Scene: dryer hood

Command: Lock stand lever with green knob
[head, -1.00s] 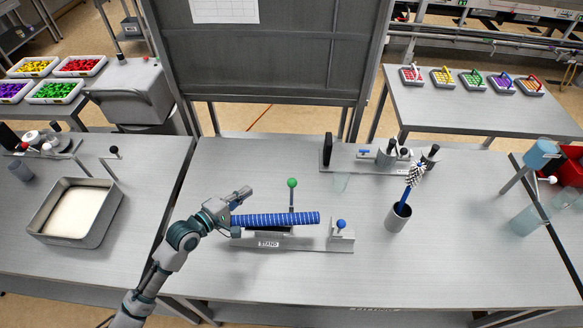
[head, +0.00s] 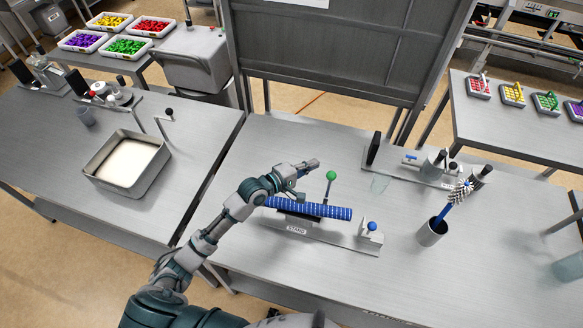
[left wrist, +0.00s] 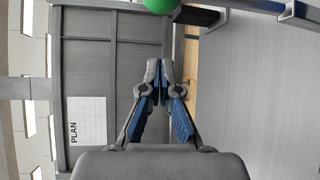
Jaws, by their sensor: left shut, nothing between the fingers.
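The green knob (head: 331,175) tops an upright lever on the grey stand (head: 340,238), behind the blue ribbed cylinder that lies across the stand. In the left wrist view the green knob (left wrist: 161,5) is cut off by the top edge, above the fingers. My left gripper (head: 314,163) is shut and empty, just left of and behind the knob, apart from it. Its closed fingertips also show in the left wrist view (left wrist: 160,70). The blue cylinder (head: 320,210) is partly hidden by my left arm. A blue knob (head: 372,226) sits at the stand's right end. My right gripper is not in view.
A dark board (head: 350,55) rises behind the table. The front of the table is clear.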

